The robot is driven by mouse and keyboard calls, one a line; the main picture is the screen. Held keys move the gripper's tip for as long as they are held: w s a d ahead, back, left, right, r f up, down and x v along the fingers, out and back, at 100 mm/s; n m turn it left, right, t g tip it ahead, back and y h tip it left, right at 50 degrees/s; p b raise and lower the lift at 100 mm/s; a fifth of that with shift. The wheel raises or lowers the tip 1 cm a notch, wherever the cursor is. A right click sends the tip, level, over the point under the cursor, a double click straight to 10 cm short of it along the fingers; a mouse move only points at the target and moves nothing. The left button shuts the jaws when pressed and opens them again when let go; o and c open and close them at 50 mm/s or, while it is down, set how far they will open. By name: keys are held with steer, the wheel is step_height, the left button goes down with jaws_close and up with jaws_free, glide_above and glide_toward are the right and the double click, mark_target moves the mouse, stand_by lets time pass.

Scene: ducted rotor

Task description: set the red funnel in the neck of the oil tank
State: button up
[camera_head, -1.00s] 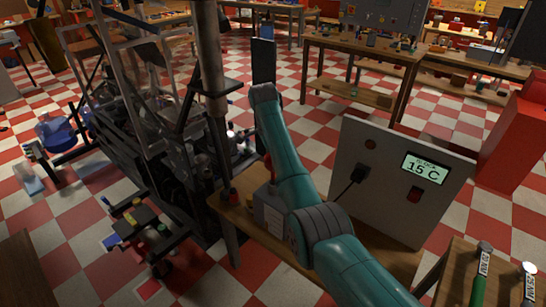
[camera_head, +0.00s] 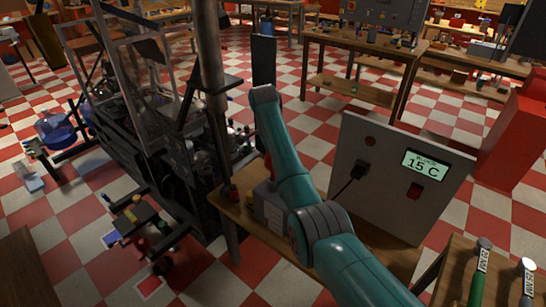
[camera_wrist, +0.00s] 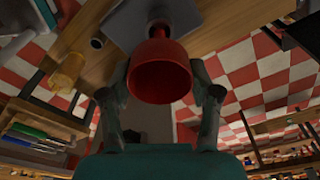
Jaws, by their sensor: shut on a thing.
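The red funnel (camera_wrist: 160,84) is between the two fingers of my gripper (camera_wrist: 160,74) in the wrist view, its wide mouth towards the camera. My gripper is shut on it. The funnel's narrow end points at the grey oil tank (camera_wrist: 185,22). In the head view the grey tank (camera_head: 270,208) stands on the wooden bench, partly behind my teal arm. A small red part, likely the funnel (camera_head: 267,166), shows above it. My gripper is hidden there by my arm.
An amber cup (camera_wrist: 67,72) and a dark ring-shaped item (camera_wrist: 97,42) stand beside the tank. A grey panel (camera_head: 385,175) reading 15 C stands on the bench at the right. A dark machine frame (camera_head: 165,140) is close on the left.

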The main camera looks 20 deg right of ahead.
steer(key=shift+f, duration=2.15)
steer(key=o, duration=1.2)
steer(key=shift+r, duration=0.1)
steer(key=r, duration=0.4)
steer(key=a+r, duration=0.1)
steer(key=r, duration=0.6)
steer(key=shift+a+r, duration=0.2)
steer(key=shift+r, duration=0.15)
